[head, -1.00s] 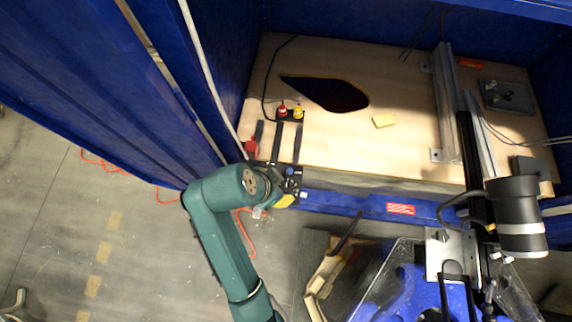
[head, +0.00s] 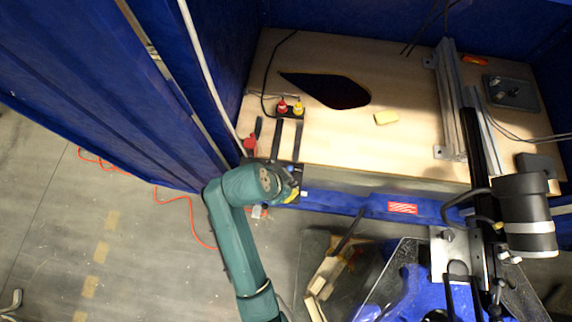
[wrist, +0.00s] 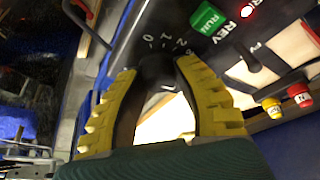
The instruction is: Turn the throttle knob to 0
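The throttle knob (wrist: 157,68) is a dark round knob on a black control panel, seen in the wrist view with the marks 0, 1 and 2 beyond it. My gripper (wrist: 157,70) has two ribbed yellow fingers, one on each side of the knob. The fingers stand apart, with the knob filling most of the gap at their tips; whether they press on it is unclear. The knob's pointer is hidden or too dark to read. In the head view my gripper (head: 291,194) is at the panel by the table's front left edge, and the knob is hidden.
A green RUN switch (wrist: 207,20) and a lit red light (wrist: 247,11) sit beyond the knob. A black lever (wrist: 248,60) is to the right. Red (head: 282,107) and yellow (head: 299,108) connectors stand behind the panel.

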